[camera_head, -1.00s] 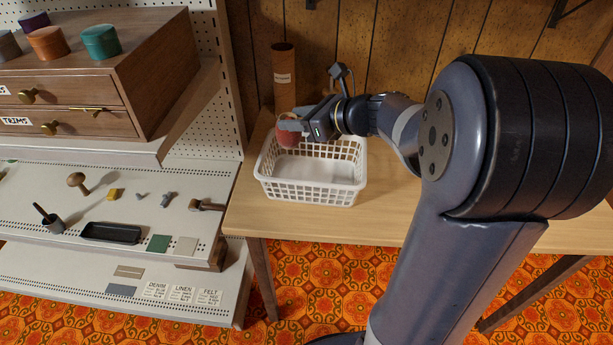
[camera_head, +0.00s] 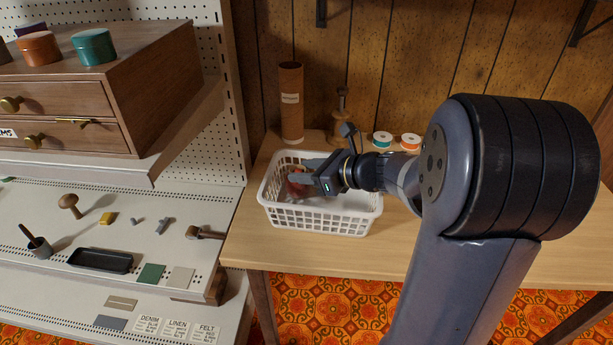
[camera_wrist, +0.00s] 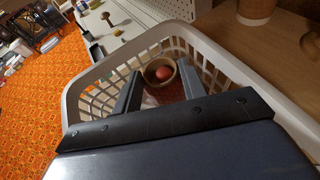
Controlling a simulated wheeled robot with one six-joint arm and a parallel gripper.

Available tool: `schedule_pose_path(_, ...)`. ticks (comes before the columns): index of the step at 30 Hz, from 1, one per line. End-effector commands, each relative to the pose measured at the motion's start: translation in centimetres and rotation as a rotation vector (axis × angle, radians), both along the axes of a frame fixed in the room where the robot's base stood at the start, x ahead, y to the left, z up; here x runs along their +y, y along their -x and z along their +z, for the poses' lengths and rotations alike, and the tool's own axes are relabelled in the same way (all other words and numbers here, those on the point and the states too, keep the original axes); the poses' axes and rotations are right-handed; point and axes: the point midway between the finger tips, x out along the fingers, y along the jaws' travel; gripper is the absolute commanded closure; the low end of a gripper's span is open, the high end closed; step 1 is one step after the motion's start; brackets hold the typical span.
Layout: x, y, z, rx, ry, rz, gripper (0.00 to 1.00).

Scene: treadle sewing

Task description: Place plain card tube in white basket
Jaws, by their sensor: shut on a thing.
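The white basket (camera_head: 325,222), with lattice sides, stands on the wooden table. My gripper (camera_head: 300,182) reaches into it from the right and is shut on a short round red-brown thing (camera_head: 296,189). In the wrist view, this thing (camera_wrist: 162,88) has a tan ring-like rim with red inside, between the two fingers. It is within the basket's outline; I cannot tell whether it touches the floor, or whether it is the plain card tube. A tall brown card tube (camera_head: 291,118) with a pale label stands upright behind the basket.
A wooden stand (camera_head: 341,112) and two spools, teal (camera_head: 382,138) and orange (camera_head: 411,140), stand at the table's back. The left shelf (camera_head: 120,225) holds a black tray (camera_head: 100,260) and small tools. The table (camera_head: 480,235) is clear at right front.

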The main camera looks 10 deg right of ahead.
Motion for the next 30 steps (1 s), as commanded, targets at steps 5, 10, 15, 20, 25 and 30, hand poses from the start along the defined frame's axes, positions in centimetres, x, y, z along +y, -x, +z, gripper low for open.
schedule_pose_path(5,-0.01,-0.02,-0.27,-0.002,0.000,-0.001,0.81)
schedule_pose_path(10,-0.01,-0.02,-0.40,-0.002,0.000,-0.001,0.81)
schedule_pose_path(15,-0.01,-0.02,-0.59,-0.002,0.000,-0.001,0.54)
schedule_pose_path(20,-0.02,-0.02,-0.59,-0.002,0.000,-0.001,0.41)
schedule_pose_path(25,-0.01,-0.02,-0.58,-0.002,0.000,-0.001,0.38)
schedule_pose_path(30,-0.01,-0.02,-0.22,-0.002,0.000,-0.001,0.38)
